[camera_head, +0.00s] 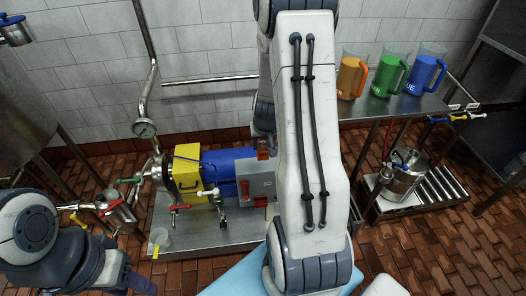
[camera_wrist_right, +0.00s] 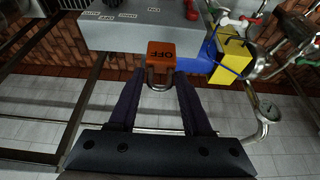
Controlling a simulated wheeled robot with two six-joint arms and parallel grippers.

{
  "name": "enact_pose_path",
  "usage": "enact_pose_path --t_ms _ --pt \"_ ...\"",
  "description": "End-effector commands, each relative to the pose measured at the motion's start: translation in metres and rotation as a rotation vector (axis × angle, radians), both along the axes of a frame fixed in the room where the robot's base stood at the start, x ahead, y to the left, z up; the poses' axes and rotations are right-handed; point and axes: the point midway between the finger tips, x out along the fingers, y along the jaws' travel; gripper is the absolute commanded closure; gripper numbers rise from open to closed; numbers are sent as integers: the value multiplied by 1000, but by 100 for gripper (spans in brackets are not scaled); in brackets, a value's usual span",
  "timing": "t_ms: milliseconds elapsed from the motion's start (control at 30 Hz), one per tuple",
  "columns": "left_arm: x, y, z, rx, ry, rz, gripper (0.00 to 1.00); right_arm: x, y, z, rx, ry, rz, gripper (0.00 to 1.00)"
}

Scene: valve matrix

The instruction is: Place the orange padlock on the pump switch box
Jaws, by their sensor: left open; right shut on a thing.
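The orange padlock (camera_wrist_right: 161,50), with an upside-down "OFF" on its face and a dark shackle, is between the fingertips of my right gripper (camera_wrist_right: 161,78) in the right wrist view. The gripper is shut on it. In the head view the padlock (camera_head: 263,152) shows at the upper edge of the grey pump switch box (camera_head: 262,183), beside the blue pump. The box (camera_wrist_right: 140,32) is just beyond the padlock in the wrist view; whether they touch I cannot tell. My right arm hides part of the box. My left gripper (camera_head: 140,284) is open and empty, low at the left.
A yellow box (camera_head: 187,170) and several valves with coloured handles stand left of the pump. Orange, green and blue jugs (camera_head: 388,74) stand on the right-hand table. A pot (camera_head: 402,176) sits on the lower shelf.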

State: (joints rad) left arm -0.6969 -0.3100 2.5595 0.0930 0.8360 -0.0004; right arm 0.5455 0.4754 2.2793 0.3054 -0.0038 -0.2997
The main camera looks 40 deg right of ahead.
Motion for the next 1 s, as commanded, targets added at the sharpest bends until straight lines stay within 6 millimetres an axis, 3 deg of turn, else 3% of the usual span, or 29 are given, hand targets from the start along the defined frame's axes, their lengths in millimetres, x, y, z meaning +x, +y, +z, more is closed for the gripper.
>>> enact_pose_path --t_ms 33,200,400,567,800,1000 --pt "0 0 -14 1 1 0 50 -3 -12 -3 -3 -6 -9 100" --pt "0 0 -44 1 1 0 50 -23 -48 3 -3 -10 -12 100" --pt "0 0 -56 1 1 0 50 -38 -67 12 -2 -3 0 100" --pt "0 0 -46 1 1 0 50 -18 -54 2 2 2 9 100" --pt "0 0 -8 0 0 0 50 27 -30 -23 3 3 6 100" --pt "0 0 12 0 0 0 50 52 -17 -43 1 0 4 100"
